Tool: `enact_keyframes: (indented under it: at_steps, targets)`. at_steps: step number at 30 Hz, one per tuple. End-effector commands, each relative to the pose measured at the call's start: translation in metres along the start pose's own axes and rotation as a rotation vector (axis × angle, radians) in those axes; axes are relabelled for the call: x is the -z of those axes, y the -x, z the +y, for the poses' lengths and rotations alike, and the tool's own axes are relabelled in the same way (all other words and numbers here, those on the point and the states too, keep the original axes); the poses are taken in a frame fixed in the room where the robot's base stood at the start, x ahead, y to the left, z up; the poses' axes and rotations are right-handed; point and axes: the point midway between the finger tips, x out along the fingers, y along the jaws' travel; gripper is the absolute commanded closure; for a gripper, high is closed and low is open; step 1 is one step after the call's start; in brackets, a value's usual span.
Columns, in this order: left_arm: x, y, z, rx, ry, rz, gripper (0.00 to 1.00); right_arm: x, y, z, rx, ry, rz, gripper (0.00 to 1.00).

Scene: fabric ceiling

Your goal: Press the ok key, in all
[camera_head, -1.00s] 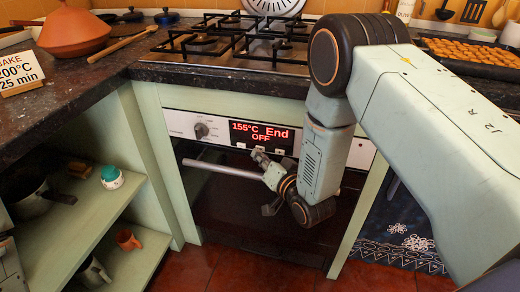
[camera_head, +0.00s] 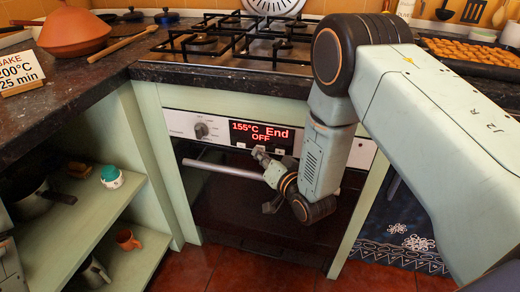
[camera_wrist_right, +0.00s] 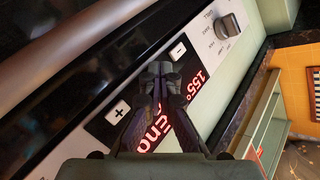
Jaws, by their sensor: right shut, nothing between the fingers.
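The oven's display (camera_head: 262,136) reads 155°C, End and OFF in red. It also shows in the wrist view (camera_wrist_right: 153,138). The ok key is not visible; my right gripper (camera_wrist_right: 160,72) covers the strip between those keys. My right gripper (camera_head: 259,151) is shut and empty, its tips at the panel just below the display. I cannot tell if they touch it. My left gripper is not in view.
A round knob (camera_head: 201,130) is left of the display. The oven's bar handle (camera_head: 222,168) runs just below my right gripper. A card (camera_head: 22,75) on the counter reads BAKE 200°C 25 min. The gas hob (camera_head: 245,40) is above.

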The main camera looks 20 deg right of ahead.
Motion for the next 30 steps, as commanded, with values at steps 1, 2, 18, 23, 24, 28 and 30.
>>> enact_keyframes:
  at_steps: [1, 2, 18, 23, 24, 28, 30]
  targets:
    - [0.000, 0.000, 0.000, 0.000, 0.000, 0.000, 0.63, 0.001, -0.001, 0.000, 0.001, 0.000, 0.003, 1.00]
    - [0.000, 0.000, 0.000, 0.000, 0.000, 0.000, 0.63, 0.002, -0.001, 0.000, 0.001, 0.000, 0.003, 1.00]
    - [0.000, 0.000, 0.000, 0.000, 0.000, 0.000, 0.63, 0.003, -0.002, 0.001, 0.001, 0.000, 0.004, 1.00]
    - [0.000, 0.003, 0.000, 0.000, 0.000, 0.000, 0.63, 0.000, 0.002, -0.002, 0.000, 0.000, 0.002, 1.00]
    - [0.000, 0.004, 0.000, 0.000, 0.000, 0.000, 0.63, -0.001, 0.004, -0.003, 0.000, 0.000, 0.001, 1.00]
    - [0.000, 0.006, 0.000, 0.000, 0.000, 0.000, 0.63, -0.005, 0.008, -0.006, 0.000, 0.000, 0.000, 1.00]
    - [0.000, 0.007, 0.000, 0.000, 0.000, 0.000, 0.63, -0.006, 0.010, -0.008, 0.000, 0.000, 0.001, 1.00]
